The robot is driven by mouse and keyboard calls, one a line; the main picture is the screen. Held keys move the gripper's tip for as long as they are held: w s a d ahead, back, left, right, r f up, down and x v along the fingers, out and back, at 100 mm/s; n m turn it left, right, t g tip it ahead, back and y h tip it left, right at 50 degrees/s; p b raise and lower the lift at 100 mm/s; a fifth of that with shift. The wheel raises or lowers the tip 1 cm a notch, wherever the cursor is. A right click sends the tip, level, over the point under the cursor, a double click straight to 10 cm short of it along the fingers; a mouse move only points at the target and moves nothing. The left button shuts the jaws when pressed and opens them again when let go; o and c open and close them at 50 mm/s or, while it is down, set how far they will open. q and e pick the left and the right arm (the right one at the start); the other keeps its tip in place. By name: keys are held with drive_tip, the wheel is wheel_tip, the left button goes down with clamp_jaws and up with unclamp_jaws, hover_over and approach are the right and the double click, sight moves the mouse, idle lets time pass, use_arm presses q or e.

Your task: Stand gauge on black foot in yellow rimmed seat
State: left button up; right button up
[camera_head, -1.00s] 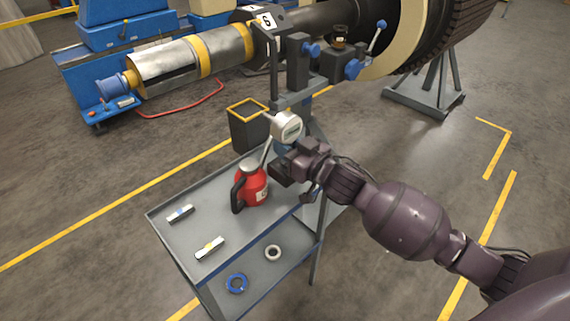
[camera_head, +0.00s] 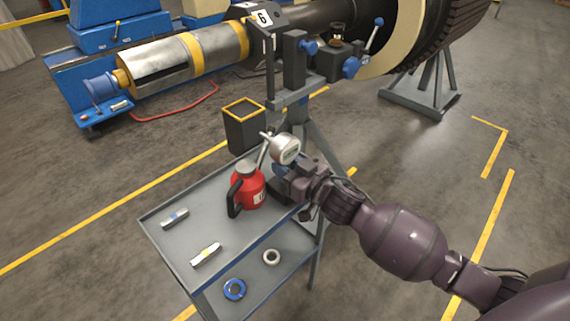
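The gauge (camera_head: 287,149) has a round silver head with a small display and is held upright, just right of the red can. My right gripper (camera_head: 284,184) is shut on it below the head, low over the far right part of the grey cart. The gauge's black foot is hidden or too dark to make out against my gripper. A black box with a yellow rim (camera_head: 229,134) stands behind the cart; I cannot tell whether it is the seat meant. My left gripper is not in view.
The red can (camera_head: 247,191) with a spout stands close left of my gripper. The cart's top (camera_head: 187,243) bears two small silver bars; blue and white rings lie on its lower shelf. A grey stand (camera_head: 292,93) with blue knobs rises behind my gripper.

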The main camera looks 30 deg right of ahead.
drive_tip(key=o, duration=0.3)
drive_tip(key=shift+o, duration=0.2)
drive_tip(key=shift+r, duration=0.1)
drive_tip(key=shift+s+r, duration=0.1)
drive_tip(key=p+v, duration=0.2)
drive_tip(key=v, duration=1)
drive_tip(key=s+f+m+g+h, duration=0.2)
drive_tip(key=s+f+h, duration=0.1)
drive_tip(key=s+f, duration=0.5)
drive_tip(key=shift+s+d+f+h, duration=0.25)
drive_tip(key=shift+s+f+h, duration=0.05)
drive_tip(key=shift+s+f, duration=0.15)
drive_tip(key=shift+o, duration=0.4)
drive_tip(key=s+f+g+h, duration=0.2)
drive_tip(key=s+f+g, duration=0.2)
drive_tip(key=s, duration=1)
wheel_tip(320, 180, down, 4)
drive_tip(key=shift+a+r+m+g, duration=0.1)
drive_tip(key=shift+a+m+g, duration=0.2)
drive_tip(key=shift+a+g, duration=0.15)
